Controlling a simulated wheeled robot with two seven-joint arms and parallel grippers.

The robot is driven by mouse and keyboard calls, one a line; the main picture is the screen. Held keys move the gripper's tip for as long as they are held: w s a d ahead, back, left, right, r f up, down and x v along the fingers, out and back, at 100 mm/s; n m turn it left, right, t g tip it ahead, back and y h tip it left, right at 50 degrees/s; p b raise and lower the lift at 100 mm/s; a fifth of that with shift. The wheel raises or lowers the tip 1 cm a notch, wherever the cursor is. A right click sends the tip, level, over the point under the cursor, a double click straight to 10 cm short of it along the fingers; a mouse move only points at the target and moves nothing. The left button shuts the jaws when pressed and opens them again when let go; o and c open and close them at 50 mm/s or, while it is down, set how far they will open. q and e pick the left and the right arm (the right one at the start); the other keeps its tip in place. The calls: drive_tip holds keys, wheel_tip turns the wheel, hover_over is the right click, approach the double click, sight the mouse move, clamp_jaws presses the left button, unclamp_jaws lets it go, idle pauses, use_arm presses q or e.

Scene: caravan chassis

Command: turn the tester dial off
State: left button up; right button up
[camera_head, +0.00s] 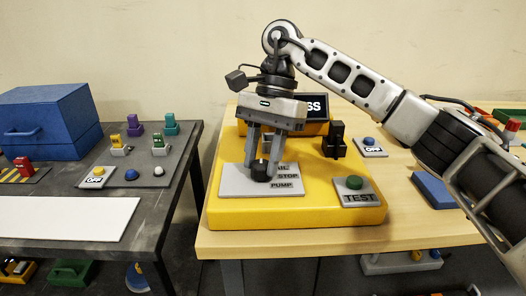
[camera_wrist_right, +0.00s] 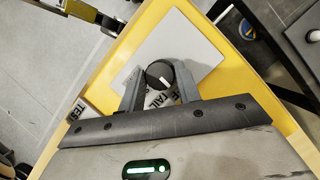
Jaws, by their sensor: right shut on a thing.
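The yellow tester (camera_head: 290,212) stands on the wooden table, with a grey panel (camera_head: 236,182) on its top. A black dial (camera_head: 261,172) sits on the panel beside labels of which STOP and PUMP can be read. My right gripper (camera_head: 262,166) points down from above, its fingers shut on the dial. In the right wrist view the dial (camera_wrist_right: 160,74) lies between the two fingertips, with a pale mark on its top. The labels are partly covered by the fingers there. My left gripper is not in view.
A dark display stands behind my gripper. A grey table (camera_head: 160,200) on the left holds a blue box (camera_head: 50,120) and small coloured parts.

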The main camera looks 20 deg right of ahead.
drive_tip(key=shift+n, duration=0.3)
drive_tip(key=o, duration=1)
drive_tip(key=shift+r, duration=0.1)
use_arm(q)
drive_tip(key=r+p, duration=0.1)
drive_tip(key=p, duration=0.2)
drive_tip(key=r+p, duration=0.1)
drive_tip(key=p, duration=0.2)
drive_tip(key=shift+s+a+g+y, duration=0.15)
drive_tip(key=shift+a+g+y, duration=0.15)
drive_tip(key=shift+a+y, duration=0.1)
use_arm(e)
drive_tip(key=v, duration=1.5)
drive_tip(key=shift+w+r, duration=0.2)
drive_tip(key=shift+r, duration=0.2)
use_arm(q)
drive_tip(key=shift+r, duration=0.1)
